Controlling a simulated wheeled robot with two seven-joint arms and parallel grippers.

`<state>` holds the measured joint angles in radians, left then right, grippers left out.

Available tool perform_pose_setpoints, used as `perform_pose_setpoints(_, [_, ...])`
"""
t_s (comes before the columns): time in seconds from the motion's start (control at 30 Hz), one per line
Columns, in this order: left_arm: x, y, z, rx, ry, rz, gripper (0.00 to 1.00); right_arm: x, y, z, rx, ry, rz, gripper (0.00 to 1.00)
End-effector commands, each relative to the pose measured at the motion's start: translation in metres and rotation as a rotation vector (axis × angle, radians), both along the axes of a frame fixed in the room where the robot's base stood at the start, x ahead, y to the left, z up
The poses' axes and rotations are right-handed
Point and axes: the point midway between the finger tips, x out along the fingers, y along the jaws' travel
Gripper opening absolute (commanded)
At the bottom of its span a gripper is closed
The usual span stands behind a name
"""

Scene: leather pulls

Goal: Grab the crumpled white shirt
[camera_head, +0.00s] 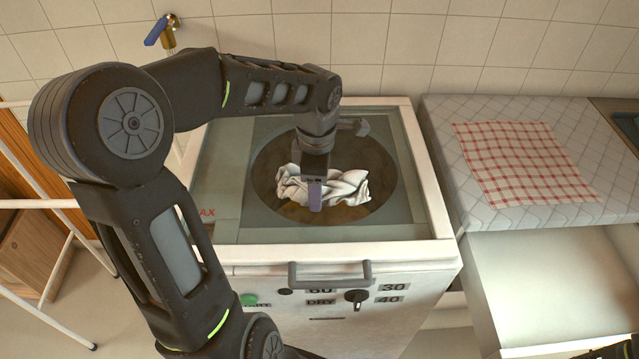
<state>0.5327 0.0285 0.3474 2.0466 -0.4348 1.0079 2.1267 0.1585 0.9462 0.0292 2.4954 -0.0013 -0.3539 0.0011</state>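The crumpled white shirt (345,186) lies in the round dark opening (268,170) in the top of a white washing machine. My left arm comes in from the left and bends over the machine. My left gripper (315,196) points down at the shirt and covers part of its middle. One greyish-purple finger shows in front of the cloth. I cannot tell whether the fingers are apart or closed on cloth.
The washing machine (440,215) has a raised rim, a front handle (330,274) and a knob. To its right, a padded grey surface holds a red checked cloth (522,163), above an open white drawer (545,290). A blue-handled tap (160,32) is on the tiled wall. A white rack stands left.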

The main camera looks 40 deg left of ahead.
Motion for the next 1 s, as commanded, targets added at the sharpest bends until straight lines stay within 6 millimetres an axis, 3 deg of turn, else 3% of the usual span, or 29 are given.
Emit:
perform_pose_setpoints(0.27, [0.001, 0.000, 0.006, 0.001, -0.002, 0.000, 0.13, 0.000, 0.000, -0.001, 0.000, 0.000, 0.000, 0.36])
perform_pose_setpoints(0.7, [0.001, 0.000, 0.081, 0.001, -0.004, 0.000, 0.13, 0.000, 0.000, -0.007, 0.000, 0.000, 0.000, 0.36])
perform_pose_setpoints(0.83, [0.001, 0.000, 0.096, 0.001, -0.002, 0.000, 0.13, 0.000, 0.000, -0.008, 0.000, -0.001, 0.000, 0.36])
perform_pose_setpoints(1.0, [0.000, 0.000, 0.101, 0.001, -0.001, 0.000, 0.13, 0.000, 0.000, -0.008, 0.000, -0.001, 0.000, 0.36])
